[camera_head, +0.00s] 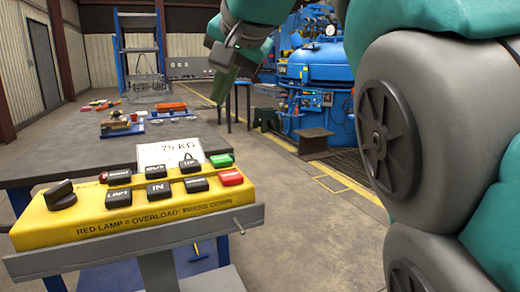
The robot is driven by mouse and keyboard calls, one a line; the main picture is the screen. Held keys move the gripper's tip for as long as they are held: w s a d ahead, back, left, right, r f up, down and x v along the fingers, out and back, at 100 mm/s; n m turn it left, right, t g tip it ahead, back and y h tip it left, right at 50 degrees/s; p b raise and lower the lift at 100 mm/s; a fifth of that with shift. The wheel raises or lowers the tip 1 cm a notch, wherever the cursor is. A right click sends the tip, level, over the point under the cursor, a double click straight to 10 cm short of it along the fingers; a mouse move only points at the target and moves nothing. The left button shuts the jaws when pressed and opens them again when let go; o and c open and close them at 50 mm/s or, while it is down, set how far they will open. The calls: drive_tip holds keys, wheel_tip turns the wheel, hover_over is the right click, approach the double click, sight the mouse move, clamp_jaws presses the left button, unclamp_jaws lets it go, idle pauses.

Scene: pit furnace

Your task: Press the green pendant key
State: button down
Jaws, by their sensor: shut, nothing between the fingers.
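The yellow pendant box (95,222) sits on a grey stand in the foreground at left. Its green key (221,160) is at the far right of the back row, behind the red key (231,177). My gripper (220,92) is at the top centre, fingers pointing down and shut, with nothing held. In the picture it is above the green key and apart from it. The distance in depth is hard to tell.
A grey table (60,160) with several small parts lies behind the pendant. A blue furnace vessel (320,65) stands at the back right. The floor at centre is clear.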

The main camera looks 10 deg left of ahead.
drive_tip(key=shift+a+r, duration=0.2)
drive_tip(key=shift+r, duration=0.1)
drive_tip(key=shift+f, duration=0.25)
drive_tip(key=b, duration=0.4)
hover_over(222, 161)
wheel_tip(222, 161, down, 7)
drive_tip(key=shift+r, duration=0.2)
drive_tip(key=shift+f+b, duration=0.6)
drive_tip(key=shift+f, duration=0.3)
idle(1.1)
drive_tip(key=shift+f, duration=0.45)
